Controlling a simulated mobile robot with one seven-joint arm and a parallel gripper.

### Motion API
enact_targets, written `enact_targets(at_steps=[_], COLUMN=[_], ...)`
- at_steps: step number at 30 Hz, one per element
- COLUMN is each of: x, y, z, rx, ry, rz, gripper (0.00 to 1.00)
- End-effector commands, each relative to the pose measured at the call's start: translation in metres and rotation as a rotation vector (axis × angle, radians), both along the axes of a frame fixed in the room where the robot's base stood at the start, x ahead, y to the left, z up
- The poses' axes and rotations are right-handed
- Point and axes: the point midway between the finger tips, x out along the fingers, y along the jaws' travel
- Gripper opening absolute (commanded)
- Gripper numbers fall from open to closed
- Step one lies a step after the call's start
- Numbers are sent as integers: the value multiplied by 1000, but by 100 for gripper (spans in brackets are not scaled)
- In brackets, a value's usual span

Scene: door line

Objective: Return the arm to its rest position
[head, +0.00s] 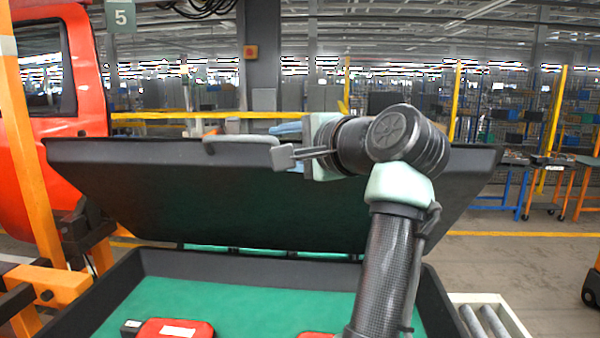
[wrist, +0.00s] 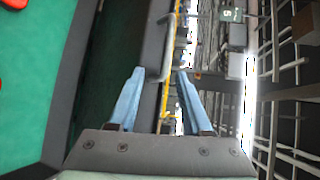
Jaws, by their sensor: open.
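My gripper (head: 284,143) is at the upper middle of the head view, at the top edge of the raised black lid (head: 200,190), pointing left. In the wrist view its two blue fingers (wrist: 160,72) are spread apart with nothing held between them. A grey handle (head: 238,139) on the lid's top edge lies close to the fingertips; I cannot tell whether they touch it. My arm rises from the lower right and bends left at the wrist. The lid stands open over a black case with a green lining (head: 250,306).
A red pouch (head: 176,328) with a white label lies in the case, and part of another red item (head: 316,335) shows beside my arm. An orange frame (head: 40,170) and a red vehicle body (head: 70,75) stand at left. A roller conveyor (head: 490,318) is at lower right.

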Motion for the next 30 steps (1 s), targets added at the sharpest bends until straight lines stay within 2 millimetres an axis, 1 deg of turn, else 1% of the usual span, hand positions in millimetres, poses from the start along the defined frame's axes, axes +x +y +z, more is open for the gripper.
enact_targets(at_steps=[1, 3, 5, 8, 11, 12, 14, 15, 17, 18, 21, 24, 25, 27, 30], x=[-1, -7, -16, -41, -80, -99, -129, -150, -180, -199, -237, -259, -262, -266, -267], y=[-7, -20, -30, -44, -53, -56, -58, -59, -60, -61, -61, -61, -61, -62, -62], z=[-9, -10, -8, 0, 12, 17, 26, 31, 38, 43, 50, 55, 56, 57, 58], rx=[-68, -190, -309, -514, -723, -806, -924, -999, -1095, -1153, -1259, -1320, -1328, -1341, -1342], ry=[-85, -234, -369, -586, -792, -870, -979, -1041, -1125, -1171, -1249, -1290, -1296, -1303, -1303], rz=[-48, -132, -209, -339, -474, -532, -619, -677, -758, -809, -910, -972, -983, -994, -996], gripper=[50, 50, 50, 50, 50, 50, 50, 50, 50, 50, 50, 50, 50, 50, 50])
